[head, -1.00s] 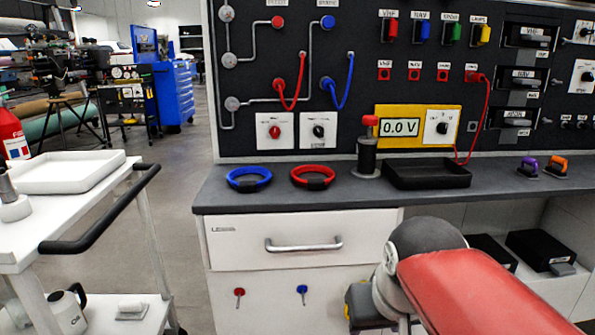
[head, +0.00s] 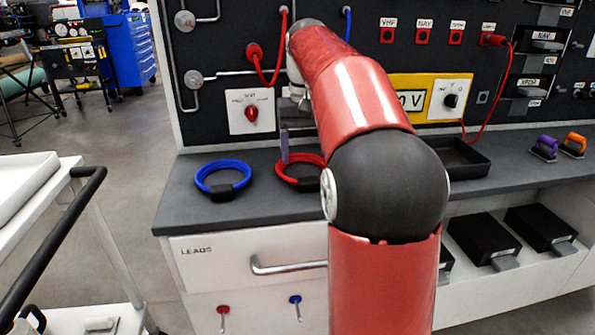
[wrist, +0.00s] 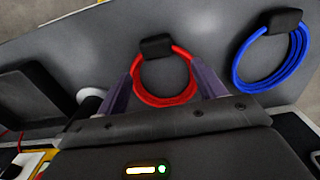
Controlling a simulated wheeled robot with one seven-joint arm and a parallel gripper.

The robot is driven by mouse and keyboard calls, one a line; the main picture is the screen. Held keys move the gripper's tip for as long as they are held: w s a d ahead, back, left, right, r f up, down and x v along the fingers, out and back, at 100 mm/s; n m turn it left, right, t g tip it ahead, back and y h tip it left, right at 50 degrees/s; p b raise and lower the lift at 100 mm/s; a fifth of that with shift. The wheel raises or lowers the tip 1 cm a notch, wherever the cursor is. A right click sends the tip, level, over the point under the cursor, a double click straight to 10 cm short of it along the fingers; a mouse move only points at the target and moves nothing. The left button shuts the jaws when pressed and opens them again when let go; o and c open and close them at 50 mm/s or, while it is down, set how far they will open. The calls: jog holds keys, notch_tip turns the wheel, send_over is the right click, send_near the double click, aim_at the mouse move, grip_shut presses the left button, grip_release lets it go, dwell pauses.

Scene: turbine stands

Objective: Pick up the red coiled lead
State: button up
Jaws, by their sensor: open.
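The red coiled lead (head: 289,179) lies flat on the grey worktop, with a black block on its coil. In the head view my red arm hides its right part. In the wrist view the red coiled lead (wrist: 164,101) shows between my two fingers, its black block at the far side. My gripper (wrist: 165,80) is open, with one purple-grey finger on each side of the coil. In the head view my gripper (head: 284,155) is partly hidden by my arm, above or at the coil. I cannot tell whether the fingers touch the lead.
A blue coiled lead (head: 222,190) lies left of the red one. A black tray (head: 462,165) stands to the right on the worktop (head: 175,215). The panel (head: 215,65) with hanging leads rises behind. A white trolley (head: 65,165) stands at the left.

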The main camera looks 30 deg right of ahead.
aim_at(307, 176)
jog(key=f, duration=0.2)
jog(key=f+b, duration=0.1)
jog(key=f, duration=0.2)
jog(key=shift+s+f, duration=0.2)
jog(key=shift+f, duration=0.05)
jog(key=c, duration=1.5)
